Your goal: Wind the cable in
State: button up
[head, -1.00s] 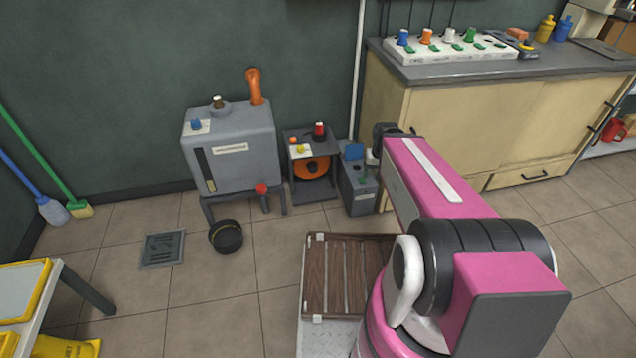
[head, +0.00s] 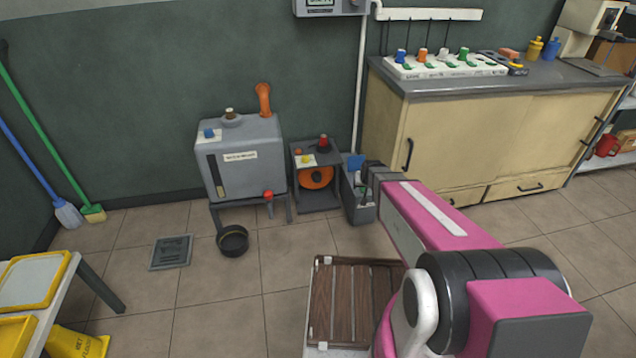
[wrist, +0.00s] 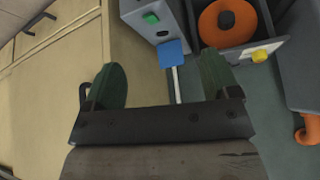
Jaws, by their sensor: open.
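A dark grey reel unit with an orange disc (head: 316,178) stands low by the wall, with a red knob (head: 323,143) and a yellow knob (head: 307,160) on top. The wrist view also shows the orange disc (wrist: 227,24) and yellow knob (wrist: 259,56) at upper right. I cannot make out a separate loose cable. Beside the reel unit is a grey box with a blue plate (wrist: 174,53) and a green button (wrist: 151,18). My gripper (wrist: 161,82) is open and empty, its green-padded fingers apart; the blue plate shows beyond the gap. My arm partly hides the grey box in the head view.
A grey tank (head: 242,160) on legs, with orange and red handles, stands left of the reel unit. A black bowl (head: 233,241) sits on the floor before it. A cream cabinet (head: 480,140) stands right. A wooden slatted platform (head: 335,300) lies in front.

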jog(key=w+a+f+t+y, duration=0.1)
jog(key=w+a+f+t, duration=0.2)
jog(key=w+a+f, duration=0.35)
jog(key=w+a+f+t+y, duration=0.1)
jog(key=w+a+f+t, duration=0.2)
jog(key=w+f, duration=0.55)
jog(key=t+y, duration=0.3)
jog(key=t, duration=0.2)
send_near(317, 180)
jog(key=shift+n, duration=0.4)
jog(key=x, duration=1)
jog(key=shift+w+f, duration=0.1)
jog(key=shift+w, duration=0.35)
jog(key=shift+d, duration=0.1)
jog(key=c, duration=1.3)
